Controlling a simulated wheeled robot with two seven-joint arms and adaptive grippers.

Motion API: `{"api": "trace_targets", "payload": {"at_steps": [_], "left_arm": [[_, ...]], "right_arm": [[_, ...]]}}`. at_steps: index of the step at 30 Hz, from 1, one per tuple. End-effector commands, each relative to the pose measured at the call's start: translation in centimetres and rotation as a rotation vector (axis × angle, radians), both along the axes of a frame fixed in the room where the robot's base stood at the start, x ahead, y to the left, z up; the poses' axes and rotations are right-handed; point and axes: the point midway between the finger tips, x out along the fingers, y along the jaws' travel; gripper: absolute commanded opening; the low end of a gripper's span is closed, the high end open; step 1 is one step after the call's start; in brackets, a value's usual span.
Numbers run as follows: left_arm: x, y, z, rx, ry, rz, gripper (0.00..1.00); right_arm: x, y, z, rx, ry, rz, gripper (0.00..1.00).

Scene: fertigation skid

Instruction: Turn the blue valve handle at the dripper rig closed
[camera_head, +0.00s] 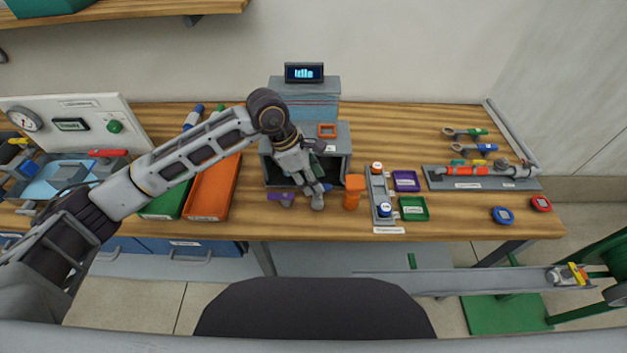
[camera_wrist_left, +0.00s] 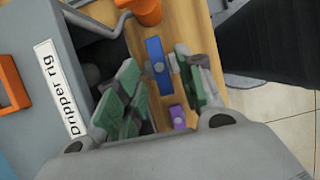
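The dripper rig (camera_head: 345,139) is a grey box with a dark open front on the wooden bench. Its label plate (camera_wrist_left: 62,87) reads "Dripper rig" in the left wrist view. A blue valve handle (camera_wrist_left: 159,64) shows between the green-padded fingers there; in the head view it is mostly hidden by my gripper. A purple handle (camera_wrist_left: 178,117) is near it and shows in the head view (camera_head: 281,197). My left gripper (camera_head: 318,194) points down at the rig's front. Its fingers (camera_wrist_left: 165,85) are apart, with a gap visible beside the blue handle. Whether they touch it I cannot tell. My right gripper is out of view.
An orange upright part (camera_head: 353,192) stands close right of my left gripper. An orange tray (camera_head: 212,190) and a green tray (camera_head: 165,205) lie to the left. A grey stand (camera_head: 379,192) with two capped parts is to the right. The bench's front edge is close below.

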Motion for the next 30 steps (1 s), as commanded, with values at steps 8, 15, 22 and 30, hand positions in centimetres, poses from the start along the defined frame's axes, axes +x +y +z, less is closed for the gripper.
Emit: {"api": "trace_targets", "payload": {"at_steps": [8,15,22,30], "left_arm": [[0.1,1.5,3.4,0.001,-0.003,0.000,0.38],[0.1,2.8,6.8,0.001,-0.003,0.000,0.38],[0.1,3.8,9.1,0.001,-0.003,0.000,0.38],[0.1,4.1,9.9,0.001,-0.001,-0.001,0.38]], "right_arm": [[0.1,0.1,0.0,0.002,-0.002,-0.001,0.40],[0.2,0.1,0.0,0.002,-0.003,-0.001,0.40],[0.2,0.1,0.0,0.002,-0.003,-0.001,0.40],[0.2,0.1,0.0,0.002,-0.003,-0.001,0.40]]}}
